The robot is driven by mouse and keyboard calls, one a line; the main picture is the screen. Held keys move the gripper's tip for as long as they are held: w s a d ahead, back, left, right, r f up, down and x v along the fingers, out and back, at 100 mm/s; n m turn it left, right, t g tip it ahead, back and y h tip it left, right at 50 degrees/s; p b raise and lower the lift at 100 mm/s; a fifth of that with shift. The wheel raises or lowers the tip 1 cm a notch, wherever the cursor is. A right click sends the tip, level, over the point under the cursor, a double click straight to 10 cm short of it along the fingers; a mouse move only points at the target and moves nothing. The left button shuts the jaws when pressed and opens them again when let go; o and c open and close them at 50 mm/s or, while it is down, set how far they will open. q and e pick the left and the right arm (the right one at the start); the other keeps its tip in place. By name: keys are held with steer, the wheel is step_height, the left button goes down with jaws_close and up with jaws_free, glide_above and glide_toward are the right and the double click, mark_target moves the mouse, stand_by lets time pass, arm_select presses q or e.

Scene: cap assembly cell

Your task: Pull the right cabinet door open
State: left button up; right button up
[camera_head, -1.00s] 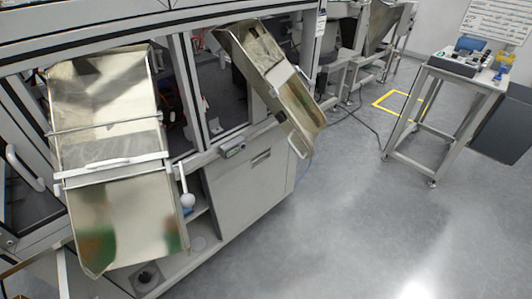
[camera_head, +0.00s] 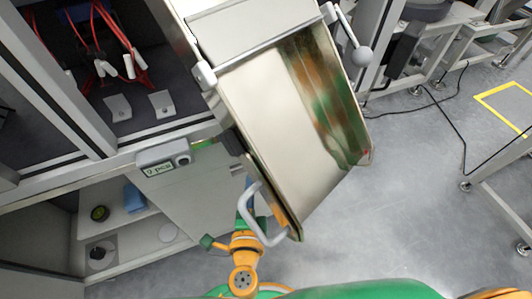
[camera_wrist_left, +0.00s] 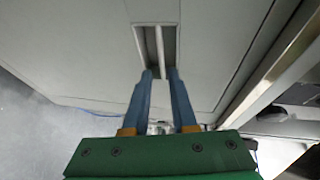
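The right cabinet door (camera_head: 195,200) is a pale grey panel below the machine's workspace, partly hidden by the metal chute. In the left wrist view the door (camera_wrist_left: 85,50) fills much of the picture and looks closed. Its handle (camera_wrist_left: 158,42) is a thin bar in a recessed slot. My left gripper (camera_wrist_left: 160,73) has blue fingers spread apart at the lower part of the slot, one on each side of the bar, with gaps showing. In the head view my left gripper (camera_head: 245,196) is partly hidden behind the chute's white handle. My right gripper is not in view.
The metal chute (camera_head: 280,110) juts out above the door, its white handle (camera_head: 254,212) close to my left wrist. Left of the door an open compartment shows a shelf (camera_head: 125,228) with small items. A small display unit (camera_head: 160,158) sits above.

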arm_select(q)
steer(key=x, duration=0.6)
steer(key=shift+w+a+b, duration=0.2)
steer(key=shift+b, duration=0.15)
jaws_close()
stand_by(1.0)
